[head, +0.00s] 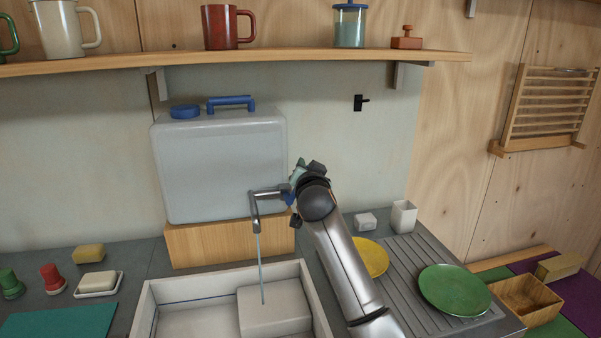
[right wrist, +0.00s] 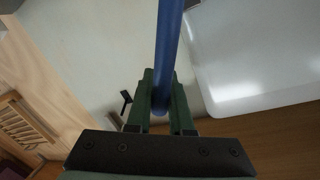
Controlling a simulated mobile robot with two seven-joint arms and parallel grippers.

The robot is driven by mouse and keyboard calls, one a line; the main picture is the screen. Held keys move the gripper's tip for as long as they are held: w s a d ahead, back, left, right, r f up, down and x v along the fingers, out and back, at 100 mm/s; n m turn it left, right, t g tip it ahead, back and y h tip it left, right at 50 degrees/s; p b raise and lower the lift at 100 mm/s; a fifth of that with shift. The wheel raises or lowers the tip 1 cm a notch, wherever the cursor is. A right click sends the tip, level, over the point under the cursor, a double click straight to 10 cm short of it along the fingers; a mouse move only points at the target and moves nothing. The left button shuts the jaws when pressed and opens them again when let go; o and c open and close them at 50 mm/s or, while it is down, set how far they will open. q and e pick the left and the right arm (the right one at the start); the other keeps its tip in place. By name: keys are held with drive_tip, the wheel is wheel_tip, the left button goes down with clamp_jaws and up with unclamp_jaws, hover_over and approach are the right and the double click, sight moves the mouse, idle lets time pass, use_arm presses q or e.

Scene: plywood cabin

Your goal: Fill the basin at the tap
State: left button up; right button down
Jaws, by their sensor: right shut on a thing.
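The white basin (head: 149,311) is set in the counter, with a thin blue line along its inner far wall. The grey tap (head: 268,192) reaches over it, and a thin stream of water (head: 260,262) runs down from its spout. A pale block (head: 274,308) sits inside at the right, and the stream ends over it. I cannot tell the water level. My right gripper (head: 298,177) is at the tap's right end. In the right wrist view its green fingers (right wrist: 161,100) are shut on the blue tap lever (right wrist: 168,50). My left gripper is out of view.
A translucent water tank (head: 220,165) stands on a wooden block (head: 230,243) behind the basin. A shelf (head: 240,60) with mugs runs above. A green plate (head: 455,289) and a yellow plate (head: 371,257) lie right; soap (head: 97,281) is left.

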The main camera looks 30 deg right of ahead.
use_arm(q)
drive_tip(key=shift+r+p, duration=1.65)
use_arm(e)
drive_tip(key=s+d+f+m+y, duration=0.1)
drive_tip(key=d+f+m+y, duration=0.1)
drive_tip(key=d+f+m, duration=0.2)
drive_tip(key=shift+f+m+g, duration=0.3)
drive_tip(key=shift+f+m, duration=0.65)
drive_tip(key=shift+m, duration=1.05)
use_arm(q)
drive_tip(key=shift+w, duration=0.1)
use_arm(e)
drive_tip(key=c, duration=0.8)
unclamp_jaws()
drive_tip(key=shift+a, duration=0.1)
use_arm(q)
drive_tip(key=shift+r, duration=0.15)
use_arm(e)
drive_tip(key=shift+s, duration=0.1)
